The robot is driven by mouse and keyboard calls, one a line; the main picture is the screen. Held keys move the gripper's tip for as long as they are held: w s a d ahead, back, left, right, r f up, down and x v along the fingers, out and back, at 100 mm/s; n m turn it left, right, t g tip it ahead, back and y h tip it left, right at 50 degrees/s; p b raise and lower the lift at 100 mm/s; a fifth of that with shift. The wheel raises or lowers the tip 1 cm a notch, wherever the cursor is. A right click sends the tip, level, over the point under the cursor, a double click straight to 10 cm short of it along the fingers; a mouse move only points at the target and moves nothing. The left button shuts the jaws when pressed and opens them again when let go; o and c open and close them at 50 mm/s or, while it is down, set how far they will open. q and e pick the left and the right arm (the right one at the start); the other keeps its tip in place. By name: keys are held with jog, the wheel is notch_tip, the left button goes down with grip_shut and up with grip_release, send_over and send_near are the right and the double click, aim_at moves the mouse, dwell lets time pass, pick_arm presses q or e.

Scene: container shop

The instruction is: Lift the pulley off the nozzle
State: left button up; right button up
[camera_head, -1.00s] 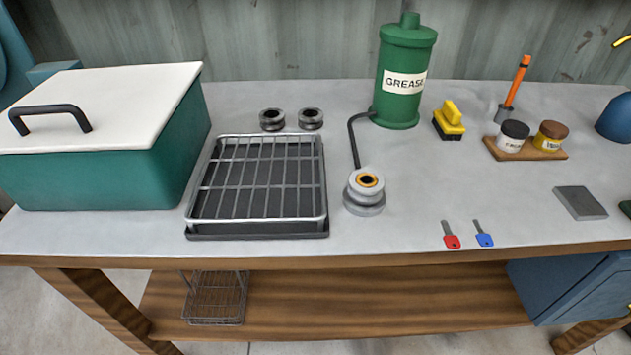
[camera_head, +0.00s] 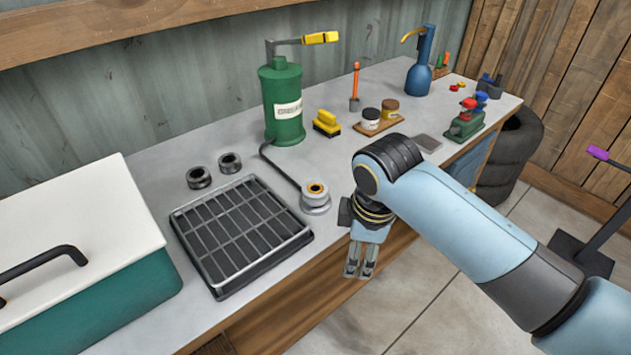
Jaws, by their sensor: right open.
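A pale grey pulley (camera_head: 315,193) with an orange ring around its dark centre sits on the nozzle at the end of a dark hose. The hose runs back to the green grease drum (camera_head: 283,110). The nozzle itself is mostly hidden under the pulley; a grey round base (camera_head: 317,208) shows below it. My right gripper (camera_head: 358,276) is open and empty, pointing down in front of the bench edge. It is to the right of and nearer than the pulley, apart from it. My left gripper is not in view.
A wire rack on a dark tray (camera_head: 190,248) lies left of the pulley, with two dark pulleys (camera_head: 199,178) (camera_head: 230,163) behind it. A teal box with a white lid (camera_head: 75,235) stands at left. A yellow brush (camera_head: 327,122) and two jars stand behind.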

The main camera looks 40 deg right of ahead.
aim_at(317, 190)
jog(key=w+r+n, duration=0.4)
jog(key=w+n, duration=0.1)
jog(key=w+r+n, duration=0.2)
jog(key=w, duration=0.1)
jog(key=shift+w+d+r+g+p, duration=0.25)
jog(key=shift+d+g+p, duration=0.05)
jog(key=shift+g+p, duration=0.1)
jog(key=w+r+n+g, duration=0.1)
jog(key=w+r+n, duration=0.5)
jog(key=shift+n+y, duration=0.4)
jog(key=f, duration=1)
jog(key=shift+s+d+f+p, duration=0.1)
jog(key=shift+d+f+p, duration=0.2)
jog(key=shift+p, duration=0.1)
jog(key=shift+c, duration=0.3)
jog(key=c, duration=1.2)
